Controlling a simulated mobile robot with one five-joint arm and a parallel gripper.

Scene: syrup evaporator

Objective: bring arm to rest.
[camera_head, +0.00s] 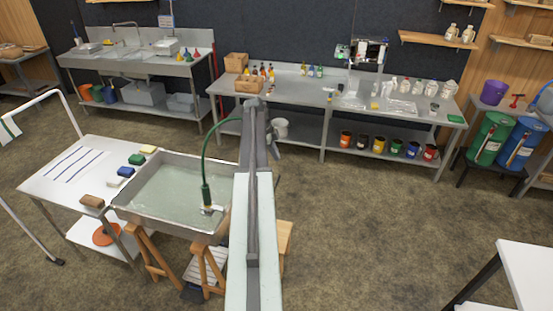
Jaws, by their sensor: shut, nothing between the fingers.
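My arm (254,165) reaches up the middle of the picture from the bottom edge, a grey link above a pale one. The arm covers the right side of a steel evaporator pan (160,185) of pale liquid.
A white table (62,190) with sponges and a brush stands left of the pan. The long bench (315,95) holds bottles and jars, with cans below. A white tabletop (525,272) is at lower right. The floor (380,220) right of my arm is clear.

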